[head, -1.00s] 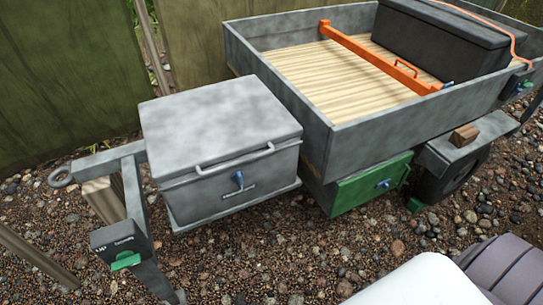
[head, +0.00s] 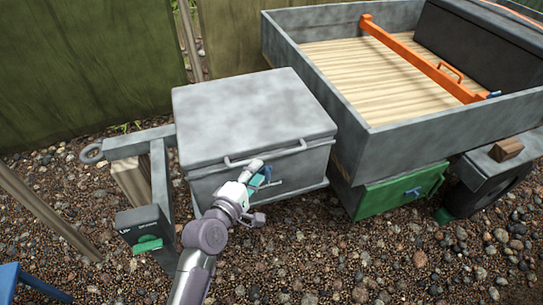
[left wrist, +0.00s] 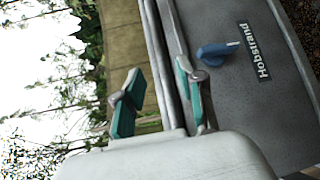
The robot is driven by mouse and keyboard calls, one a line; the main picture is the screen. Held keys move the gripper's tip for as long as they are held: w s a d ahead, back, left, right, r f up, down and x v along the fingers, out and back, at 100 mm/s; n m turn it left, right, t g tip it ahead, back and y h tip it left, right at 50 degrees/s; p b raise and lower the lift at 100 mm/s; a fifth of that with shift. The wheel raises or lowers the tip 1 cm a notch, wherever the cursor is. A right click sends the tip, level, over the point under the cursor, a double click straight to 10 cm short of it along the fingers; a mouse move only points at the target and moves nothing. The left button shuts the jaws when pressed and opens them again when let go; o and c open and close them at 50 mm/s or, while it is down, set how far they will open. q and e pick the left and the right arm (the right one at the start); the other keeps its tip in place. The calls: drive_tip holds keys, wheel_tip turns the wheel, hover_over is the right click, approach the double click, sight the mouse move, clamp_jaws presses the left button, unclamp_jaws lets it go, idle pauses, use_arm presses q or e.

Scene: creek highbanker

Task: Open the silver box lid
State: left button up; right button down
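The silver box (head: 253,117) sits on the trailer's tongue, its flat grey lid down. A bar handle (head: 303,144) runs along the lid's front edge, partly hidden by my left gripper. My left gripper (head: 258,178) is at the box's front, close to the handle and the blue latch (head: 267,173). Contact with the handle cannot be told. My right gripper is not in view.
The trailer bed (head: 345,85) stands right of the box, holding an orange bar (head: 420,58) and a black case (head: 480,45). A green box (head: 400,190) hangs below it. A wooden fence (head: 85,70) is behind. Open gravel (head: 340,265) lies in front.

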sight(269, 156)
use_arm(q)
drive_tip(key=x, duration=0.8)
clamp_jaws()
